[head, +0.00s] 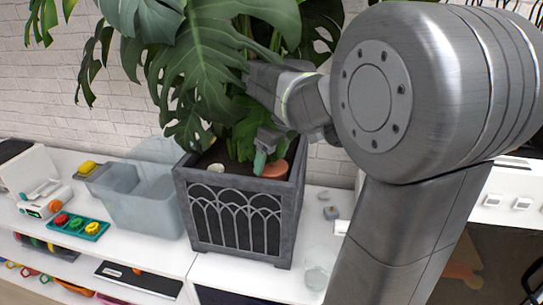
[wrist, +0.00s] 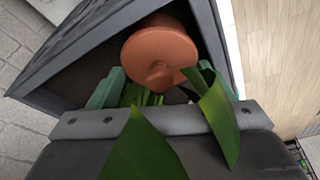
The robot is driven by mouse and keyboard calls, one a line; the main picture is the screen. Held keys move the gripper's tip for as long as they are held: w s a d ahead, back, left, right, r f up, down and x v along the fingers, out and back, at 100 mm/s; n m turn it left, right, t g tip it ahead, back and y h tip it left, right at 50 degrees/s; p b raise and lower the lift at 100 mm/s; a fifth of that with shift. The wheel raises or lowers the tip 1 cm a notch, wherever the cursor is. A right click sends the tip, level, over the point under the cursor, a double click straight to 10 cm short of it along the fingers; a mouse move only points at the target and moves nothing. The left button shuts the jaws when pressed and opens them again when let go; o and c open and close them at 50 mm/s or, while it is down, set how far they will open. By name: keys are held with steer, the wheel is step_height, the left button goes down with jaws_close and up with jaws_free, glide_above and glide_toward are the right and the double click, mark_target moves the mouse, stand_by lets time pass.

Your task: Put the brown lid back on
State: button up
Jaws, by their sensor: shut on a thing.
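The brown lid (head: 275,169) is a terracotta-coloured disc with a round knob. It is inside the grey planter (head: 186,208), near its right side, at about soil height. In the wrist view the lid (wrist: 160,45) shows its knob side towards me, tilted, by the planter's corner. My gripper (head: 262,160) reaches down through the plant with green fingertips beside the lid. In the wrist view my gripper (wrist: 158,85) has its fingers on either side of the knob and is shut on the lid. Leaves hide part of the contact.
Large plant leaves (head: 220,60) hang around my arm. A bluish open bin (head: 140,205) stands left of the planter, with a teal tray (head: 78,227) of coloured knobs farther left. A clear glass item (head: 317,268) stands on the white shelf top to the right.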

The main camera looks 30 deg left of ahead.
stand_by(0.3)
steer(key=o, duration=1)
steer(key=shift+o, duration=0.6)
steer(key=shift+w+f, duration=0.1)
steer(key=shift+w, duration=0.05)
steer(key=shift+c, duration=0.5)
